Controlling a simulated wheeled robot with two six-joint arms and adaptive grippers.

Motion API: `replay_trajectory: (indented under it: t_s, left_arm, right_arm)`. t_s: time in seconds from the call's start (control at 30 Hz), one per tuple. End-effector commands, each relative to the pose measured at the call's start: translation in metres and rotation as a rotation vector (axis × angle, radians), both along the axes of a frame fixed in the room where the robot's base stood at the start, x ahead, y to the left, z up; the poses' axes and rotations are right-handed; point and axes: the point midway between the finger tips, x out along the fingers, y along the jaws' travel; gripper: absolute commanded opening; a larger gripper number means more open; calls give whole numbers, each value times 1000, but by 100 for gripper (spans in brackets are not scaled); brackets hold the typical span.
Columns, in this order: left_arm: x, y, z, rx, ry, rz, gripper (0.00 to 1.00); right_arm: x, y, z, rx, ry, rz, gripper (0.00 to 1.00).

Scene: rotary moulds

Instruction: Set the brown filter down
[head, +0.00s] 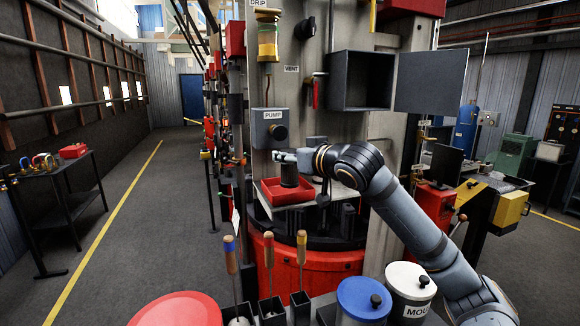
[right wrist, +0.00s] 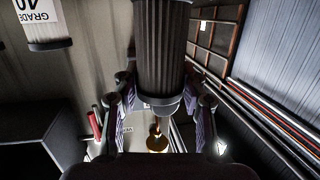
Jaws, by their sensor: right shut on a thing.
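The filter (right wrist: 160,60) is a dark, pleated cylinder with a smooth end cap; its colour looks near black-brown here. In the right wrist view it stands between the two fingers of my right gripper (right wrist: 160,103), which is shut on it. In the head view my right gripper (head: 287,157) is at the top of the dark filter (head: 289,177), which is upright within the outline of a red tray (head: 287,200). I cannot tell whether its bottom touches the tray floor. My left gripper is not in view.
An open grey box (head: 362,80) with its door swung right is above my arm. A PUMP box (head: 269,128) is behind the tray. Screwdrivers and lidded pots, one blue-topped (head: 364,297), stand in front. A cylinder labelled GRADE 40 (right wrist: 45,22) shows in the right wrist view.

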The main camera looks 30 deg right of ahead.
Motion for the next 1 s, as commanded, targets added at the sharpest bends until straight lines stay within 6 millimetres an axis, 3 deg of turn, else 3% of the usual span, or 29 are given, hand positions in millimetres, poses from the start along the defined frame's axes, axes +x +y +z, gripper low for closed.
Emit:
replay_trajectory:
  t_s: [0.03, 0.13, 0.57, 0.6, 0.7, 0.73, 1.0]
  left_arm:
    - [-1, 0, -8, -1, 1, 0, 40]
    - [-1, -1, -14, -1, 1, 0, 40]
    - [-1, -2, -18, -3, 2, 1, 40]
    - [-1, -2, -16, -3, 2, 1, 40]
    - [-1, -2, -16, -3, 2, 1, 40]
    - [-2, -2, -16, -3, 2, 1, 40]
    - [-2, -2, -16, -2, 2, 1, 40]
  right_arm:
    - [0, -1, -16, -6, 6, -2, 9]
    - [0, -1, -29, -4, 4, -1, 9]
    - [-1, 0, -35, 0, 1, 0, 9]
    - [-1, 0, -33, 0, 2, 0, 48]
    - [-1, 0, -33, 0, 2, 0, 61]
    - [-1, 0, -32, 0, 2, 0, 65]
    - [-1, 0, -32, 0, 2, 0, 65]
